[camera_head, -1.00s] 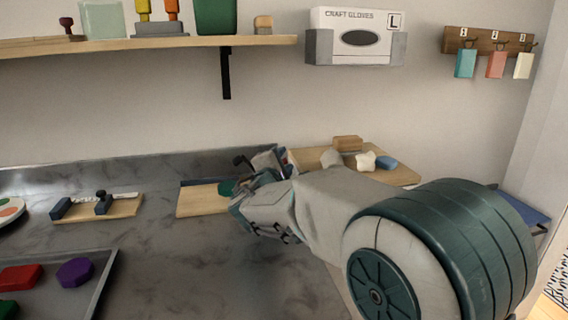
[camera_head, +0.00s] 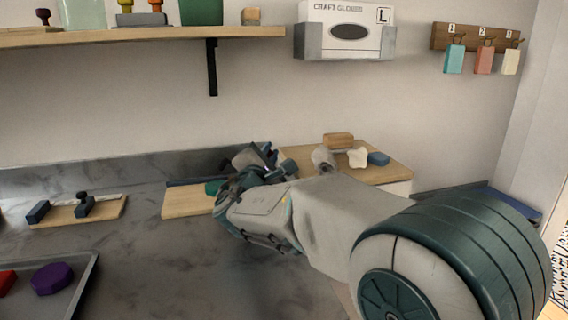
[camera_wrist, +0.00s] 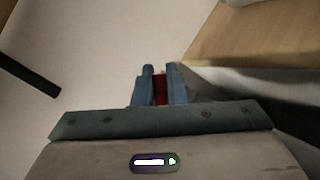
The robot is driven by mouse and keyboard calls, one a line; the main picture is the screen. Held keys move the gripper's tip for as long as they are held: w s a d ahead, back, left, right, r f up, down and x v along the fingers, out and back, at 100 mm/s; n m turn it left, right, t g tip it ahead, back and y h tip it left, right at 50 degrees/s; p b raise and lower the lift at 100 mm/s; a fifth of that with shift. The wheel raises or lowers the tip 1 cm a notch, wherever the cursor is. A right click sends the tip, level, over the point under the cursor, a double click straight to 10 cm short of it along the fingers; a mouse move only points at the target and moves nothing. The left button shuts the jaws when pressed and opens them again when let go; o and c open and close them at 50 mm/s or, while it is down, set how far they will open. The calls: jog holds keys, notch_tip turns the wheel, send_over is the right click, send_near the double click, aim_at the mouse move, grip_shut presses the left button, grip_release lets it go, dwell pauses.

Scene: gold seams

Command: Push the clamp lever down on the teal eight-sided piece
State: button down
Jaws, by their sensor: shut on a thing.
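The teal piece (camera_head: 213,187) lies on a wooden board (camera_head: 188,203) on the grey counter, partly hidden behind my gripper. My gripper (camera_head: 262,158) is over the right part of that board in the head view. In the wrist view my gripper (camera_wrist: 157,80) has its two blue-grey fingers close together, with a dark red grip (camera_wrist: 160,90) between them. That grip looks like part of the clamp lever, but the rest of the lever and its angle are hidden. The clamp's base is also hidden by my gripper and arm.
A smaller board with dark blocks (camera_head: 105,210) is on the left, and a tray (camera_head: 83,285) with a purple piece (camera_head: 52,278) is at lower left. A wooden-topped stand (camera_head: 385,173) with small objects is right behind my arm. A shelf bracket (camera_head: 212,70) hangs above.

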jog(key=shift+s+a+r+n+t+y+b, duration=0.15)
jog(key=shift+a+r+n+t+y+b, duration=0.2)
jog(key=shift+n, duration=0.55)
jog(key=shift+s+a+r+n+t+y+b, duration=0.1)
jog(key=shift+a+r+n+t+y+b, duration=0.15)
jog(key=shift+n+b, duration=0.45)
jog(key=shift+s+a+r+n+t+y+b, duration=0.2)
jog(key=shift+a+n+t, duration=0.2)
jog(key=shift+n, duration=0.7)
jog(key=c, duration=1.5)
grip_release()
jog(key=s+p, duration=0.1)
jog(key=s, duration=0.3)
jog(key=s+p, duration=0.1)
jog(key=s, duration=0.3)
jog(key=s+p, duration=0.1)
jog(key=s, duration=0.4)
jog(key=shift+a+f, duration=0.15)
jog(key=shift+a, duration=0.1)
jog(key=shift+p, duration=0.3)
